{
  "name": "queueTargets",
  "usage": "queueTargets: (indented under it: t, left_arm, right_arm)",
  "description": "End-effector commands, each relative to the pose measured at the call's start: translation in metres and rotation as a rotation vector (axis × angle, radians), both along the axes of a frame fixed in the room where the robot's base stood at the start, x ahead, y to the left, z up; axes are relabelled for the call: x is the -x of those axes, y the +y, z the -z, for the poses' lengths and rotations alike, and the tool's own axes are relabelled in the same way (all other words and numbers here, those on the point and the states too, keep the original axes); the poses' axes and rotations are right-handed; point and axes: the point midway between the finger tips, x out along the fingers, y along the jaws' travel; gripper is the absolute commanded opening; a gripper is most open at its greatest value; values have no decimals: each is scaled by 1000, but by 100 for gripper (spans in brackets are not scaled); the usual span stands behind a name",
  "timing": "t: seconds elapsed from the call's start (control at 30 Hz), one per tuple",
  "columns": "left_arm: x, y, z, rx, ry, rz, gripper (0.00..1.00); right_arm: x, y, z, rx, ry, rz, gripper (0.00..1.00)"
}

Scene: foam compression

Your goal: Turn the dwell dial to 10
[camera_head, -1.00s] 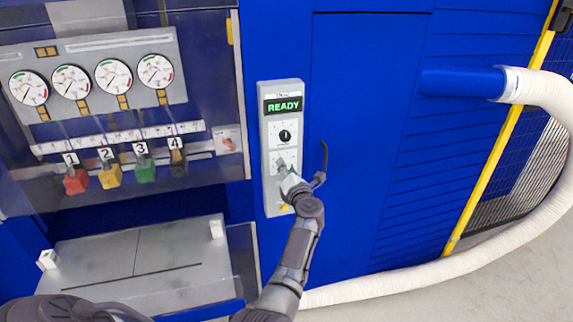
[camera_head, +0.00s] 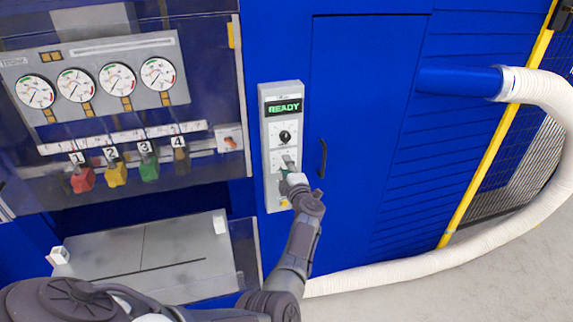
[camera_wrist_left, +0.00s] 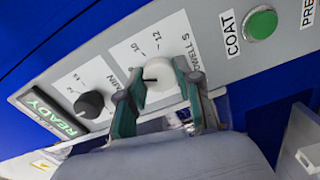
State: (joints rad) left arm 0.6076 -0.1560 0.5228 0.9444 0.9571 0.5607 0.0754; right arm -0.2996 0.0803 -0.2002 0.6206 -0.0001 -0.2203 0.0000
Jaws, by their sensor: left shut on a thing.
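The dwell dial (camera_wrist_left: 158,74) is a pale round knob on the grey control panel (camera_head: 270,191), with "DWELL S" printed beside it. The printed numbers 10 and 12 show near it in the left wrist view. A short dark mark on its face points toward the left of that picture; the exact setting is not readable. My left gripper (camera_wrist_left: 160,88) is shut on the dial, one green-grey finger on each side. In the head view my left gripper (camera_head: 288,171) covers most of the dial. My right gripper is not in view.
A black knob (camera_wrist_left: 90,104) and the READY display (camera_head: 284,106) are on the same panel. A green COAT button (camera_wrist_left: 261,24) lies on the dial's other side. A grey platform (camera_head: 176,243) stands left.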

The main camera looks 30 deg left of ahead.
Motion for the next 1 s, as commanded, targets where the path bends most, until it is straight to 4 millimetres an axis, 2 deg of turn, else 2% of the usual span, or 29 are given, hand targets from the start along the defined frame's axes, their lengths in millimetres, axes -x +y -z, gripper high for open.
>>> queueTargets:
  t: [0.6,1.0]
  left_arm:
    - [0,-1,-1,-351,411,0,0]
    - [0,0,-1,-462,539,0,0]
  right_arm:
    - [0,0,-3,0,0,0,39]
    - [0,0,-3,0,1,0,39]
